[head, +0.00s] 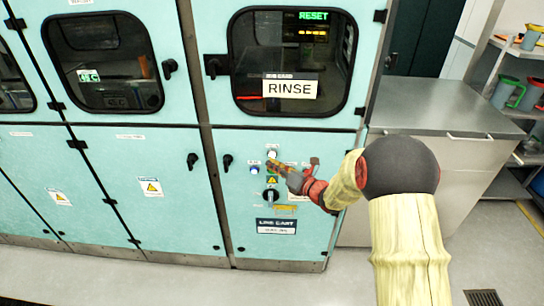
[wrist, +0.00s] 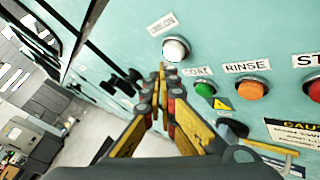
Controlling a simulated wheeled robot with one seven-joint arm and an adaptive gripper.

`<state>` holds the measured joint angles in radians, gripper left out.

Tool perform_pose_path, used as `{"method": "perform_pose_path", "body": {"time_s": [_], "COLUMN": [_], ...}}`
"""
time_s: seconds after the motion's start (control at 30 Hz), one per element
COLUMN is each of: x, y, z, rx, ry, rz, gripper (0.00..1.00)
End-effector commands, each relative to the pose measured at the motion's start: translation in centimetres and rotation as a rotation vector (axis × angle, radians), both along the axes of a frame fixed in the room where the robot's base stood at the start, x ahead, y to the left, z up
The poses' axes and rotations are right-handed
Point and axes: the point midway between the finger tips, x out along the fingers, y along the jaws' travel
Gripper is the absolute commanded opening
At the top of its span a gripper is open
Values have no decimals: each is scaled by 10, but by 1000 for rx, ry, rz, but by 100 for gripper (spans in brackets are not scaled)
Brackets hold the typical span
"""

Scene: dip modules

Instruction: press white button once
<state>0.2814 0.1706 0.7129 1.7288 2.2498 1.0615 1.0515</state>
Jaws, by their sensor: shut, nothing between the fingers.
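The white button (wrist: 174,49) is a round, pale cap in a metal ring under a small label on the turquoise panel. In the head view a white button (head: 272,155) shows high on the control panel, just above my fingertips. My gripper (wrist: 162,76) is shut and empty, its yellow fingers pointing at the panel. In the wrist view its tips lie just below the white button's lower edge; I cannot tell whether they touch the panel. In the head view my gripper (head: 277,166) covers part of the button group.
A green COAT button (wrist: 205,89), an orange RINSE button (wrist: 252,88) and a red button (wrist: 314,91) sit right of my fingertips. A black knob (head: 270,196) is below. A RINSE sign (head: 290,88) is on the window above. A grey cabinet (head: 440,105) stands at right.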

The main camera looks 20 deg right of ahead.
Motion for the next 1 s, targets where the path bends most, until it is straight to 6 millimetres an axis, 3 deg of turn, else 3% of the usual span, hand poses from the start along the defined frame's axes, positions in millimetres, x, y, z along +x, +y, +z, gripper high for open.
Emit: {"method": "perform_pose_path", "body": {"time_s": [0.6, 1.0], "x": [-45, -48], "y": [15, 15], "z": [1, 0], "rx": [0, 0], "ry": [0, 0], "rz": [0, 0], "gripper": [0, 0]}}
